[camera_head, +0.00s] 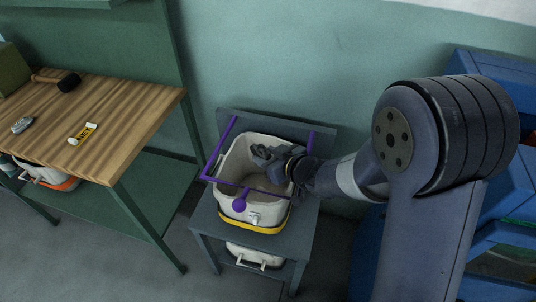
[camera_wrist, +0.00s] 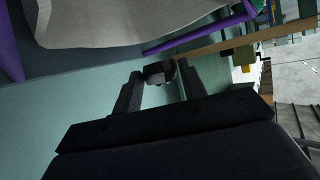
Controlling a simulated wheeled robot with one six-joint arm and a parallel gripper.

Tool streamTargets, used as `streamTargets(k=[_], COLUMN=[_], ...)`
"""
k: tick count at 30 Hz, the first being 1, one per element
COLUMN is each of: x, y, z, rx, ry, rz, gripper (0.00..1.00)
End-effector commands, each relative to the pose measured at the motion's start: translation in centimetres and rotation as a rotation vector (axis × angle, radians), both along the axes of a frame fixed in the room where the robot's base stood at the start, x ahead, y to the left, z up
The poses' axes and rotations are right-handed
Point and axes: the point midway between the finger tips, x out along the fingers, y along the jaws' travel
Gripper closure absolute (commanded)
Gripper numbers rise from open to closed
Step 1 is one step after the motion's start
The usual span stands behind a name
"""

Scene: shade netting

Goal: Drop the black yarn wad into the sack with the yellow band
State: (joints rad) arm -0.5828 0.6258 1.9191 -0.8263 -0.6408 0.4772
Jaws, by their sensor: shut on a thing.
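The sack with the yellow band (camera_head: 226,190) is pale, open at the top, and stands on a grey stand; its yellow band (camera_head: 250,229) runs round the base. Its pale cloth also fills the top of the wrist view (camera_wrist: 95,22). My gripper (camera_head: 264,153) is over the back part of the sack's mouth, reaching in from the right. In the wrist view, my gripper (camera_wrist: 160,78) is shut on the black yarn wad (camera_wrist: 158,70), a small dark lump between the fingertips. In the head view the wad is hard to tell from the dark fingers.
A purple frame (camera_head: 224,146) surrounds the sack's mouth, with a purple knob (camera_head: 240,203) at the front. Another pale sack (camera_head: 255,257) sits beneath. A wooden bench (camera_head: 130,115) at left holds a mallet (camera_head: 67,82) and small items. Blue shelving (camera_head: 505,205) stands right.

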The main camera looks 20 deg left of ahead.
Motion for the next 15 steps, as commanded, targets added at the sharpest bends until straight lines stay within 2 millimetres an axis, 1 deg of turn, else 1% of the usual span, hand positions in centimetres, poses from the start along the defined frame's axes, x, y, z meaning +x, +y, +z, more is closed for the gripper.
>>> streamTargets(k=[1,3,13,14,15], x=[0.01,0.00,0.01,0.01,0.01], y=[-0.01,-0.02,-0.02,-0.02,-0.02], z=[-0.98,-1.36,-1.45,-1.44,-1.44], rx=[0.000,0.000,0.000,0.000,0.000], ry=[0.000,0.000,0.000,0.000,0.000], rz=[0.000,0.000,-0.001,-0.001,-0.001], gripper=[0.81,0.81,0.81,0.59,0.56])
